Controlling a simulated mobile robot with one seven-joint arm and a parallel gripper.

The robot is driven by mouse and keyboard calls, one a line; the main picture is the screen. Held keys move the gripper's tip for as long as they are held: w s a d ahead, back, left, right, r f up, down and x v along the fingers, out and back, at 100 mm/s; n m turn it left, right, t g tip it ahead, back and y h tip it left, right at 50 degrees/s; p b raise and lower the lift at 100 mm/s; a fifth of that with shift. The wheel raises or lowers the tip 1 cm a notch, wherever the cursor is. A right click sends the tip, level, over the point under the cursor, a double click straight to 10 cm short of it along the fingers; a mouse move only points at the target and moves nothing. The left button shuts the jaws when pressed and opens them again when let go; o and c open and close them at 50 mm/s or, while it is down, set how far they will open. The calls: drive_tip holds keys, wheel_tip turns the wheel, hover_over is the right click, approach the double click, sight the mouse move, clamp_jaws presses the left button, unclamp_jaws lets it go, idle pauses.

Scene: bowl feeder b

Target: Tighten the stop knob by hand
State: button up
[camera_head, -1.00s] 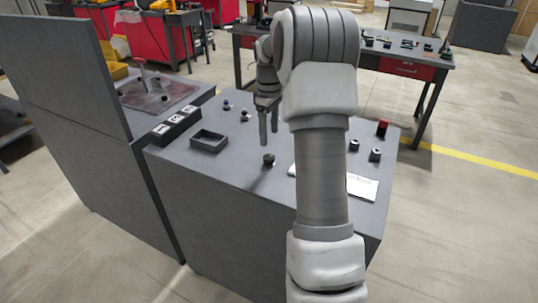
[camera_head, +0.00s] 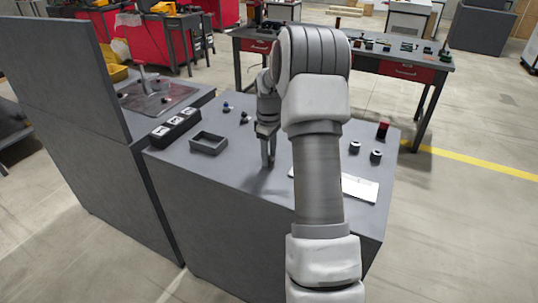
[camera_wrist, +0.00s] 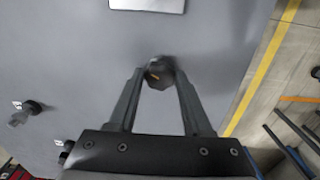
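In the wrist view my gripper (camera_wrist: 158,75) has one fingertip on each side of the knob. The fingers are apart, and I see no clear contact with the knob.
Two small knobs (camera_head: 245,118) stand farther back.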

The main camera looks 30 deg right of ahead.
clamp_jaws()
drive_tip(key=shift+m, duration=0.3)
drive_tip(key=m+p, duration=0.1)
drive_tip(key=m, duration=0.2)
drive_tip(key=shift+r+m, duration=0.1)
drive_tip(key=shift+m, duration=0.2)
drive_tip(key=m, duration=0.4)
drive_tip(key=shift+m+p, duration=0.3)
drive_tip(key=shift+p, duration=0.05)
drive_tip(key=m, duration=0.4)
drive_tip(key=shift+p, duration=0.35)
drive_tip(key=shift+m, duration=1.9)
drive_tip(key=shift+m+p, duration=0.3)
